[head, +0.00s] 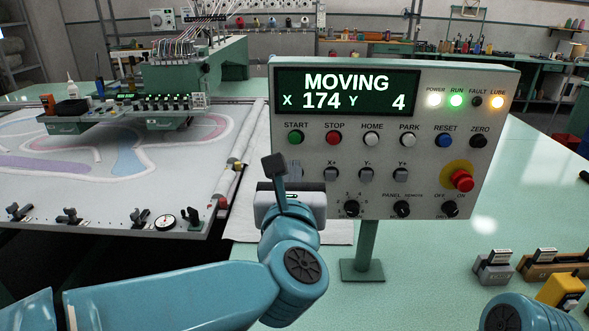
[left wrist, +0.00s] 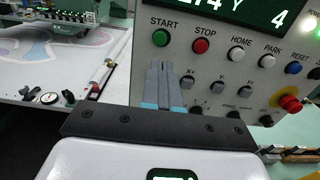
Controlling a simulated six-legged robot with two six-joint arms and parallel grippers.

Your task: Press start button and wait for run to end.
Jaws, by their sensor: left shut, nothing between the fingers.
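The control panel (head: 430,145) stands upright on a green post. Its display (head: 346,93) reads MOVING, X 174, Y 4. The green START button (head: 295,138) is uncovered and also shows in the left wrist view (left wrist: 161,38). My left gripper (head: 294,170) is shut and empty, below START. In the left wrist view its fingertips (left wrist: 164,65) are below and between START and STOP, apart from both buttons; they cover the leftmost jog switch. My right gripper is not in view.
The red STOP button (head: 334,138) is right of START. A red emergency stop (head: 462,180) is at the panel's lower right. The tufting gantry (head: 190,75) stands over the patterned cloth (head: 125,155) at left. Stamp-like blocks (head: 494,268) lie at lower right.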

